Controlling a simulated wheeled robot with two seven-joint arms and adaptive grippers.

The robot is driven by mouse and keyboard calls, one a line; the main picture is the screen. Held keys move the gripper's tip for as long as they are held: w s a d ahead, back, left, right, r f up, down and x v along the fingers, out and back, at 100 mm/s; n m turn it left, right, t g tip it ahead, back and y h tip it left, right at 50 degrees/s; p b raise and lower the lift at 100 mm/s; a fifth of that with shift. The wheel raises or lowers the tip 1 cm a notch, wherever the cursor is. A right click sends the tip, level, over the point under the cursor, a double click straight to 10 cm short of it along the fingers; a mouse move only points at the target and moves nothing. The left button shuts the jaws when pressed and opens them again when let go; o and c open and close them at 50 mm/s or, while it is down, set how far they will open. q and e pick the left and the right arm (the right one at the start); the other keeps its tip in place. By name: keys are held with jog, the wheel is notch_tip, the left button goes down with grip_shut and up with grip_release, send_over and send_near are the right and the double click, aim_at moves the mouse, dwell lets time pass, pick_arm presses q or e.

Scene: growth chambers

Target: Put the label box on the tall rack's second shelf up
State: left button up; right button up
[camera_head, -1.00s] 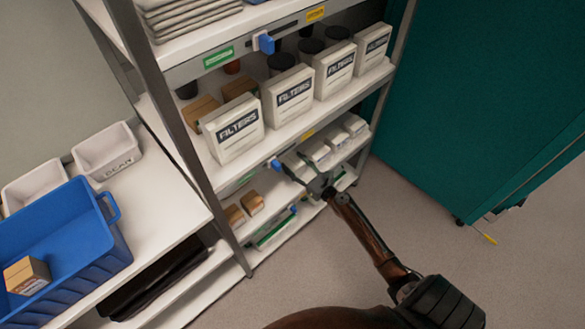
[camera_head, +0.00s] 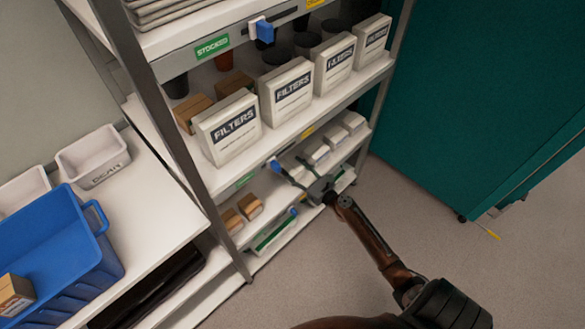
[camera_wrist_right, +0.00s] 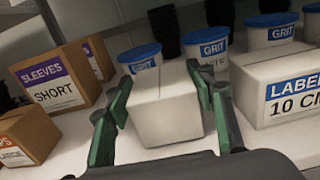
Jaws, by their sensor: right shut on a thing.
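My right gripper (camera_head: 302,176) reaches in at the low shelf below the filter boxes on the tall rack (camera_head: 219,215). In the right wrist view its green-padded fingers (camera_wrist_right: 160,84) are shut on a plain white box (camera_wrist_right: 167,116), one on each side. No print shows on the box faces in view, and in the head view it is hard to tell apart from the gripper. A similar white box printed "LABELS 10 CM" (camera_wrist_right: 285,95) stands to its right. My left gripper is out of view.
Grit tubs (camera_wrist_right: 208,50) stand close behind the held box, and a sleeves carton (camera_wrist_right: 55,83) to its left. Filter boxes (camera_head: 288,92) fill the front of the shelf above.

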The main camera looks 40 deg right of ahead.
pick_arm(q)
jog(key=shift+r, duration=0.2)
pick_arm(e)
jog(key=shift+f, duration=0.1)
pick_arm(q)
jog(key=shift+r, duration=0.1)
pick_arm(e)
jog(key=o, duration=1.3)
